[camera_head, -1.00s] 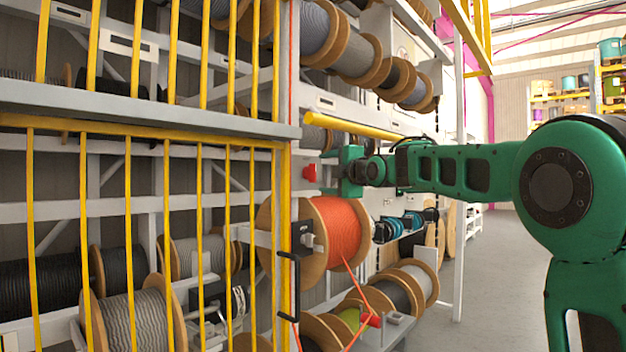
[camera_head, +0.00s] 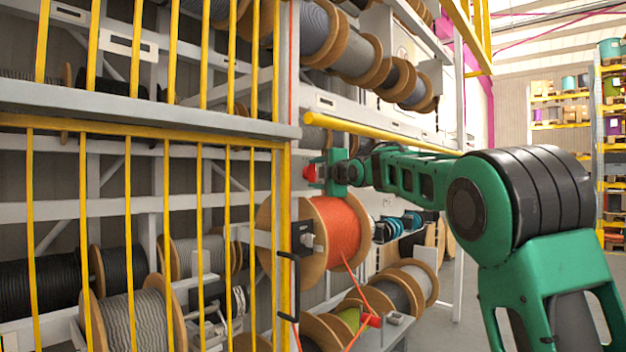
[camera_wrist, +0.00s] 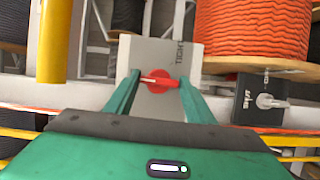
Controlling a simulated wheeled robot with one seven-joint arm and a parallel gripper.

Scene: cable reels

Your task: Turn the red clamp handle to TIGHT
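The red clamp handle (camera_wrist: 160,81) is a bar on a round red hub, on a light grey plate (camera_wrist: 155,52). The word TIGHT is printed on the plate, up and to the right of the handle. The bar lies nearly level in the wrist view. My gripper (camera_wrist: 159,78) has its two green fingers apart, one on each side of the handle. I cannot tell whether either finger touches it. In the head view the red handle (camera_head: 310,173) shows just left of my gripper (camera_head: 325,172), which hides part of it.
A reel of orange cable (camera_head: 338,232) stands below my gripper, and a yellow bar (camera_head: 375,131) runs just above it. A yellow barred cage (camera_head: 127,230) fills the left. A dark box with a knob (camera_wrist: 262,100) is at the right in the wrist view.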

